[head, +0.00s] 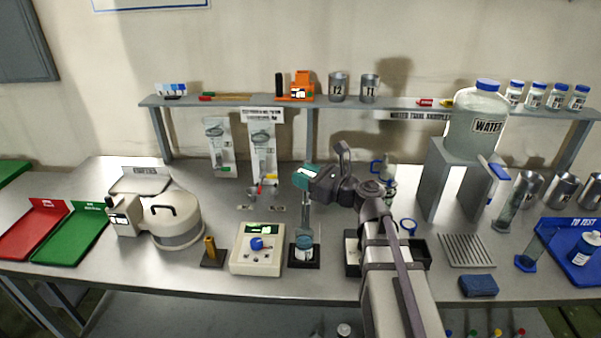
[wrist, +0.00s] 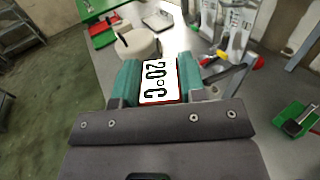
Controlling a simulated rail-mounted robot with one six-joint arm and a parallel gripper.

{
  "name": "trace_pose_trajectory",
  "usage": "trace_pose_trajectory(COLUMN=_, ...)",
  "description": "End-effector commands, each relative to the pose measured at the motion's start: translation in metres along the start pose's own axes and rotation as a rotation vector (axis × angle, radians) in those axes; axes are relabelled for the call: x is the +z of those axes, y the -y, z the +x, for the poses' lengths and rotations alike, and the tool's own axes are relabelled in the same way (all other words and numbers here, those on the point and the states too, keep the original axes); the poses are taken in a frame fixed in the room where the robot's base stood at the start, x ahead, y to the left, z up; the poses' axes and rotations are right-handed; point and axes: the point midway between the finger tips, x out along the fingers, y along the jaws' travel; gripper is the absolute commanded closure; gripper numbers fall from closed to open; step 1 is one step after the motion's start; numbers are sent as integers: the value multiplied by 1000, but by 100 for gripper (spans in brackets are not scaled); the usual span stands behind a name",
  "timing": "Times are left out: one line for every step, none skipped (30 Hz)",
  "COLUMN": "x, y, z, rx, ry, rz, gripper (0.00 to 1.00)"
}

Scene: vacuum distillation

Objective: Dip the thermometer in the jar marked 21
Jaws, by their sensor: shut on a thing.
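My gripper (head: 306,177) is shut on the thermometer, whose white display (wrist: 158,80) sits between the green fingers (wrist: 158,84) in the wrist view and reads 20 °C. A grey upright shape shows between gripper and jar. I cannot tell if it is the probe, or whether anything is inside the jar. The jar's label is too small to read, and I cannot make out a 21 anywhere.
A beige control box (head: 257,248) with a blue knob stands left of the pad. Another labelled jar (head: 585,248) is on the blue tray (head: 560,258) at far right. Metal cups marked 12 (head: 339,87) and 11 (head: 370,88) stand on the back shelf (head: 430,106).

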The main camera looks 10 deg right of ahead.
Motion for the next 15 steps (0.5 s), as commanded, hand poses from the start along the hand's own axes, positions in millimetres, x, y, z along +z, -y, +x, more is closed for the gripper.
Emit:
trace_pose_trajectory(x=-5, y=0, z=0, rx=0, ry=0, rz=0, gripper=85)
trace_pose_trajectory(x=-7, y=0, z=0, rx=0, ry=0, rz=0, gripper=85)
trace_pose_trajectory(x=-11, y=0, z=0, rx=0, ry=0, rz=0, gripper=85)
trace_pose_trajectory(x=-14, y=0, z=0, rx=1, ry=0, rz=0, gripper=85)
trace_pose_trajectory(x=-17, y=0, z=0, rx=1, ry=0, rz=0, gripper=85)
trace_pose_trajectory(x=-21, y=0, z=0, rx=1, ry=0, rz=0, gripper=85)
trace_pose_trajectory(x=-24, y=0, z=0, rx=1, ry=0, rz=0, gripper=85)
trace_pose_trajectory(x=-28, y=0, z=0, rx=1, ry=0, rz=0, gripper=85)
trace_pose_trajectory(x=-32, y=0, z=0, rx=1, ry=0, rz=0, gripper=85)
trace_pose_trajectory(x=-35, y=0, z=0, rx=1, ry=0, rz=0, gripper=85)
trace_pose_trajectory(x=-38, y=0, z=0, rx=1, ry=0, rz=0, gripper=85)
trace_pose_trajectory(x=-42, y=0, z=0, rx=1, ry=0, rz=0, gripper=85)
trace_pose_trajectory(x=-46, y=0, z=0, rx=1, ry=0, rz=0, gripper=85)
trace_pose_trajectory(x=-49, y=0, z=0, rx=1, ry=0, rz=0, gripper=85)
trace_pose_trajectory(x=-53, y=0, z=0, rx=1, ry=0, rz=0, gripper=85)
